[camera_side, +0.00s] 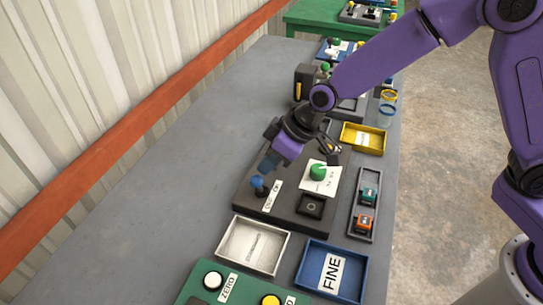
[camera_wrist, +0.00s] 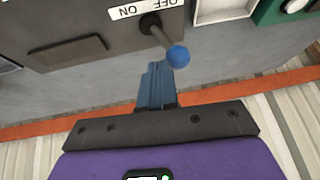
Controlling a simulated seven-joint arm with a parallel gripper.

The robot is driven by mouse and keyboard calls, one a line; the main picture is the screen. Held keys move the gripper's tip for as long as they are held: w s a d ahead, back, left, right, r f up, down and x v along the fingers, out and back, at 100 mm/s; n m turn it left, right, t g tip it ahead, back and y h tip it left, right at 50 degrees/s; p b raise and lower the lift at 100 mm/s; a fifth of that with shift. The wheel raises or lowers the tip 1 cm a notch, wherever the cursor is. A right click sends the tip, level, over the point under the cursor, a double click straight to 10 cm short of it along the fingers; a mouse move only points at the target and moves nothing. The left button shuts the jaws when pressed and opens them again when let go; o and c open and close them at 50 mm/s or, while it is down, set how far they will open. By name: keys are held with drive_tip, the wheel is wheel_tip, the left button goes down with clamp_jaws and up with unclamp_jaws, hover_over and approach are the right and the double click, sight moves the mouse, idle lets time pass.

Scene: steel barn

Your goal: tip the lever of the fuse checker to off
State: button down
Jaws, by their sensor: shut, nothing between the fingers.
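The fuse checker appears to be the dark grey box (camera_side: 300,222) on the bench, with a blue-knobbed lever (camera_side: 257,185) at its left end. In the wrist view, the lever's blue ball (camera_wrist: 179,57) lies below and right of its pivot, and the stem slants that way. A white ON/OFF label (camera_wrist: 143,8), upside down there, sits beside the pivot. My gripper (camera_side: 268,164) is shut and empty, just above and behind the knob in the side view. In the wrist view, its blue fingertips (camera_wrist: 155,68) are just left of the ball; contact cannot be told.
The box also carries a green knob (camera_side: 318,171). A white tray (camera_side: 233,246), a blue FINE tray (camera_side: 310,285) and a green ZERO panel (camera_side: 193,291) stand in front. A narrow tray with fuses (camera_side: 358,230) lies right. Bare bench (camera_side: 150,200) lies left.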

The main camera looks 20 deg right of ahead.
drive_tip(key=shift+s+a, duration=0.3)
drive_tip(key=shift+s+a, duration=0.25)
drive_tip(key=shift+r, duration=0.3)
drive_tip(key=w+v, duration=0.1)
drive_tip(key=v, duration=1.2)
drive_tip(key=s+d+f+n+g+h, duration=0.1)
drive_tip(key=s+d+f+h, duration=0.1)
drive_tip(key=s+d, duration=1)
drive_tip(key=s+d+f+n+g+h, duration=0.2)
drive_tip(key=s+d, duration=0.9)
drive_tip(key=d, duration=0.1)
drive_tip(key=shift+s+f+h, duration=0.3)
drive_tip(key=shift+s+f, duration=0.05)
